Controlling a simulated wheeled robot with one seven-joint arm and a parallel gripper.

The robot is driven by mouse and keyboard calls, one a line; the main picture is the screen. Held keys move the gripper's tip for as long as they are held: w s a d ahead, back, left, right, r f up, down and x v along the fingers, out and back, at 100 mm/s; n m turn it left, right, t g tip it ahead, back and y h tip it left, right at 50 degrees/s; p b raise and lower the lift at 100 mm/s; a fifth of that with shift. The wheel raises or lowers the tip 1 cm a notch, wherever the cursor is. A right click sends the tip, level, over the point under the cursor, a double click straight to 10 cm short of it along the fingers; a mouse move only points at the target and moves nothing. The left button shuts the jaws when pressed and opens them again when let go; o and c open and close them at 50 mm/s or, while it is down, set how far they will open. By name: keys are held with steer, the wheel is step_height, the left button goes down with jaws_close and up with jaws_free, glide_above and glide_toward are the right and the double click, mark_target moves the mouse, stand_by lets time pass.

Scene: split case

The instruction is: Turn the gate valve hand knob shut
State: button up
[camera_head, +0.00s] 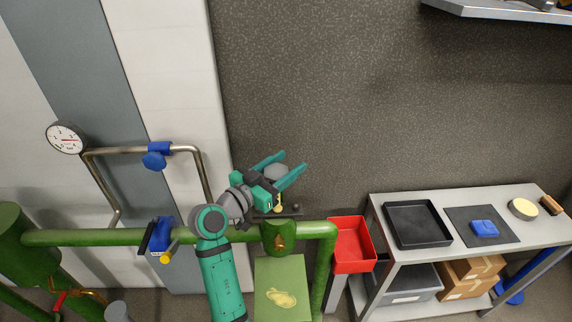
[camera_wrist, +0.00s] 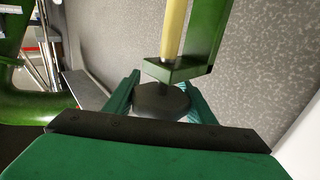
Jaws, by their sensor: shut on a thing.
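The gate valve hand knob is a dark grey round disc; it shows between my fingers in the head view (camera_head: 276,171) and in the wrist view (camera_wrist: 160,103). My gripper (camera_head: 293,161) has its two teal fingers on either side of the knob and is shut on it. In the wrist view, a yellow stem (camera_wrist: 173,30) and a green bracket (camera_wrist: 178,70) line up with the knob. The green valve body (camera_head: 280,238) sits in the green pipe below my gripper. My gripper partly hides the knob and stem in the head view.
A red bin (camera_head: 352,262) stands right of the pipe. A metal bench (camera_head: 455,212) on the right carries a black tray (camera_head: 417,202) and a blue item (camera_head: 484,228). A steel pipe with a blue valve (camera_head: 156,158) and a gauge (camera_head: 65,138) are on the left.

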mark_target(268, 178)
steer(key=o, duration=1)
steer(key=shift+o, duration=0.2)
steer(key=v, duration=1)
steer(key=shift+s+a, duration=0.2)
steer(key=shift+a, duration=0.1)
steer(key=shift+d, duration=0.1)
